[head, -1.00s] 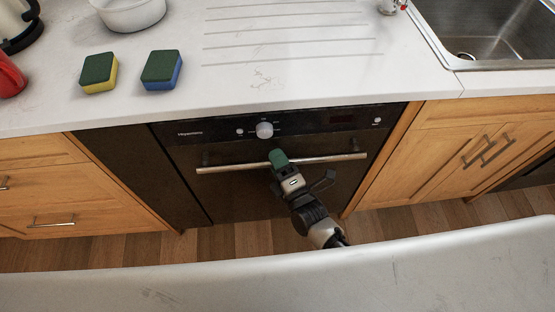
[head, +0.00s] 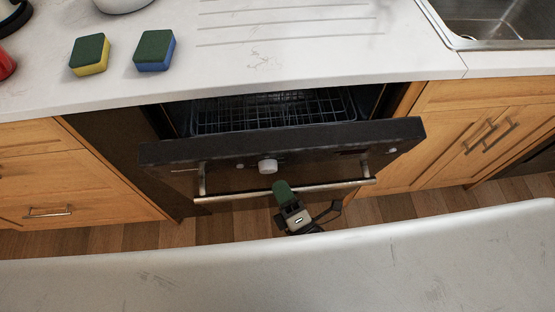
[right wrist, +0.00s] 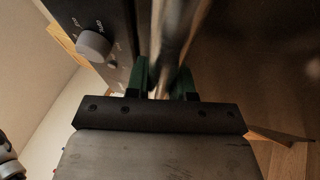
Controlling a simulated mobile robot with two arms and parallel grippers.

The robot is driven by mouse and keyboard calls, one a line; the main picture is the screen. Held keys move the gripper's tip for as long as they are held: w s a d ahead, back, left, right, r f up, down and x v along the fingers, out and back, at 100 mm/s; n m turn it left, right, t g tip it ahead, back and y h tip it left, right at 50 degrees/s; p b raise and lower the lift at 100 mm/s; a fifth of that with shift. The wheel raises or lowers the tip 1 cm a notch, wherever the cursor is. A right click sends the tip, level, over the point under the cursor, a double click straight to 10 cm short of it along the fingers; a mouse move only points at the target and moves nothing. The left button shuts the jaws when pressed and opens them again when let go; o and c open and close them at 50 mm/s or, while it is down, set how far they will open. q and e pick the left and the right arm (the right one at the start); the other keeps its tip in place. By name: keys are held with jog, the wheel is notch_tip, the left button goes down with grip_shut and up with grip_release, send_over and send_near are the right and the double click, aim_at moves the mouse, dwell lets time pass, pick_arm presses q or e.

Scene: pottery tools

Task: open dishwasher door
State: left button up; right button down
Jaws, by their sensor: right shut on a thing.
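The dishwasher door (head: 225,172) is dark, with a knob (head: 267,166) and a silver bar handle (head: 330,186). It is tilted partly open, its top edge away from the counter, and a wire rack (head: 265,112) shows inside. My right gripper (head: 282,190) is shut on the handle near its middle. In the right wrist view the green fingertips (right wrist: 166,80) stand on both sides of the handle (right wrist: 172,35), and the door's knob (right wrist: 93,44) shows at upper left. My left gripper is not in view.
A green-yellow sponge (head: 90,55) and a green-blue sponge (head: 155,51) lie on the white counter (head: 250,65). A sink (head: 495,20) is at upper right. Wooden cabinets (head: 470,130) flank the dishwasher. Wooden floor (head: 400,208) shows below the door.

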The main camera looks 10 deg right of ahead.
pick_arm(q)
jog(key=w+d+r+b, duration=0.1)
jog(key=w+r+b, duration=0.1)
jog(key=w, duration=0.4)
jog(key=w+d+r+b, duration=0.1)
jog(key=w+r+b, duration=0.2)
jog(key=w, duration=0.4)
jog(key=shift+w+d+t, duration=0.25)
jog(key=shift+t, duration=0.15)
pick_arm(e)
jog(key=s+f, duration=0.4)
jog(key=s, duration=0.4)
jog(key=s+f, duration=0.4)
jog(key=s, duration=0.5)
jog(key=shift+f+y, duration=0.3)
jog(key=shift+f, duration=0.1)
